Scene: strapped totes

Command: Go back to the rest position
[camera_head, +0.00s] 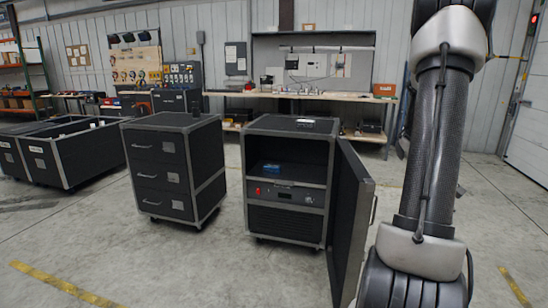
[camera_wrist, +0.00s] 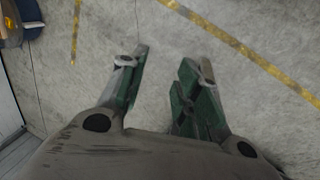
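My gripper (camera_wrist: 174,62) shows in the wrist view with its two fingers apart and nothing between them. It points down at bare grey concrete floor. In the head view my arm rises along the right side, and the gripper itself is outside that view.
A black cabinet (camera_head: 262,205) stands at the centre with its door (camera_head: 350,215) swung open toward my arm. A blue item (camera_head: 278,169) lies on its shelf. A drawer cabinet (camera_head: 165,172) stands left of it, and open cases (camera_head: 84,158) stand farther left. The front floor is clear.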

